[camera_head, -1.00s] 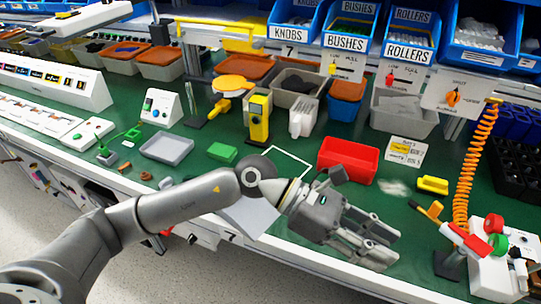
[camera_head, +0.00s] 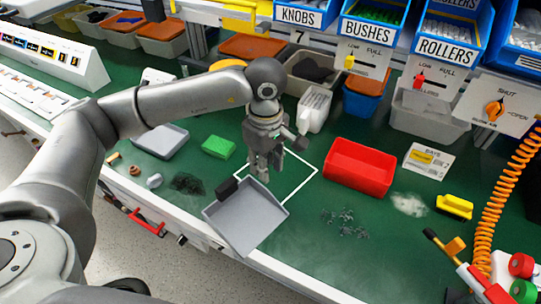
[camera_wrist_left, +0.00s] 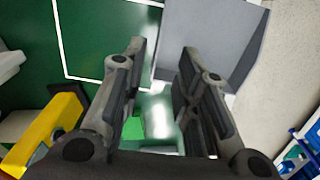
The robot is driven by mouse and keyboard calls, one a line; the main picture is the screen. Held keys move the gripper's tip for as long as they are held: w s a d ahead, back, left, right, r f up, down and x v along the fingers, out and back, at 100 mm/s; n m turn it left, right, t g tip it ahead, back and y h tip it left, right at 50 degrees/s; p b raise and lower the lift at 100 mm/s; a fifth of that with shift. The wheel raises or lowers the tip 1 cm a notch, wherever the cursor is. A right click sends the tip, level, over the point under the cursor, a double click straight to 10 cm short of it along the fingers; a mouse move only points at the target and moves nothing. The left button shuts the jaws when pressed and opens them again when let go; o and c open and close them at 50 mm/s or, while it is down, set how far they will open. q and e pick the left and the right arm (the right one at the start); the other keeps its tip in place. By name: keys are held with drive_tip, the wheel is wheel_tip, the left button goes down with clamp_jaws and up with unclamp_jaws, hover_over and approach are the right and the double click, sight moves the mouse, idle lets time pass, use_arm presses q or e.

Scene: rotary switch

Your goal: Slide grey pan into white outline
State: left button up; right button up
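The grey pan (camera_head: 247,222) is a shallow square tray with a black block-like handle (camera_head: 227,187). It lies tilted at the bench's front edge, overhanging it, and covers the near corner of the white outline (camera_head: 300,188) on the green bench top. My left gripper (camera_head: 263,172) points down beside the pan's far side, over the outline's left part. In the left wrist view its fingers (camera_wrist_left: 160,55) are apart, with the pan (camera_wrist_left: 205,35) beyond the right finger; I see nothing clamped between them. Contact with the pan is unclear. My right gripper is not in view.
A red bin (camera_head: 360,168) stands right of the outline. A green block (camera_head: 218,147) and another grey tray (camera_head: 160,141) lie to the left. Dark debris (camera_head: 187,183), scattered bits (camera_head: 345,222) and pale powder (camera_head: 408,204) lie on the bench. Bins line the back.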

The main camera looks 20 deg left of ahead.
sight(267, 190)
use_arm(q)
drive_tip(key=shift+f, duration=0.25)
wheel_tip(267, 190, down, 5)
drive_tip(key=shift+s+f+p, duration=0.1)
drive_tip(key=shift+p, duration=0.35)
wheel_tip(267, 190, down, 4)
drive_tip(key=shift+r, duration=0.1)
drive_tip(key=shift+f+p, duration=0.3)
drive_tip(key=shift+f, duration=0.4)
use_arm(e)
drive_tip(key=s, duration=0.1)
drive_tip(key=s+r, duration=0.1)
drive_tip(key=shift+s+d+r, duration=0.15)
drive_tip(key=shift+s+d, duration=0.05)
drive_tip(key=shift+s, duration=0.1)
use_arm(q)
clamp_jaws()
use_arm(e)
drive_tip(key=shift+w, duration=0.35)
